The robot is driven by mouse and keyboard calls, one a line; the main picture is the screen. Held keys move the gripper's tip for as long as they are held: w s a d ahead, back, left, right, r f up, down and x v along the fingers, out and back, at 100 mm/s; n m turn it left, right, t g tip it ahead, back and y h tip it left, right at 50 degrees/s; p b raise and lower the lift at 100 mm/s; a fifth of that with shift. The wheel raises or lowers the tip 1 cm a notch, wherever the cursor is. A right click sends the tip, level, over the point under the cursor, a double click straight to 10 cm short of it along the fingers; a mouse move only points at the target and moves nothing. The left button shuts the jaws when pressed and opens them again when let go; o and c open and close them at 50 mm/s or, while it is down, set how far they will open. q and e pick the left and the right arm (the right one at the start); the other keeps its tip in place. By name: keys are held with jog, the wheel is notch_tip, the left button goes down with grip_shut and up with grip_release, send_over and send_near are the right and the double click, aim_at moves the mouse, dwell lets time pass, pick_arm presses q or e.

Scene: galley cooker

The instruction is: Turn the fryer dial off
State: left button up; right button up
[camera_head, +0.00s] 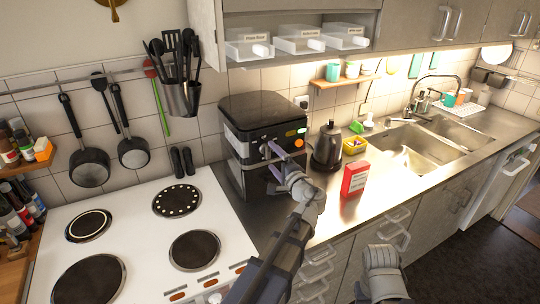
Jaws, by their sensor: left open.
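The fryer (262,108) is a black and steel box-shaped appliance on the counter right of the hob. Its dial (264,149) is a small light knob on the front panel, partly hidden by my gripper. Part of my right arm shows at the bottom right of centre, with no fingers visible.
A black kettle (328,147) and a red box (354,179) stand on the counter right of the fryer. The white hob (137,239) is at left. Utensils hang in a holder (181,98) beside the fryer. A sink (415,150) is further right.

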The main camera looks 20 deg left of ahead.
pick_arm(q)
jog(key=shift+v, duration=2.3)
jog(key=s+d+f+n+g+h, duration=0.2)
jog(key=s+d+f+g+h, duration=0.25)
jog(key=s+d+f, duration=0.45)
jog(key=s+d+f+n+g+h, duration=0.2)
jog(key=s+d+f+g+h, duration=0.4)
jog(key=f, duration=0.5)
jog(key=s+d+f+h, duration=0.1)
jog(key=s+d+h, duration=0.1)
jog(key=s+d, duration=0.5)
jog(key=shift+s+d+f+g, duration=0.2)
jog(key=shift+s+f+g, duration=0.2)
jog(key=shift+s+g, duration=0.1)
jog(key=shift+h, duration=0.25)
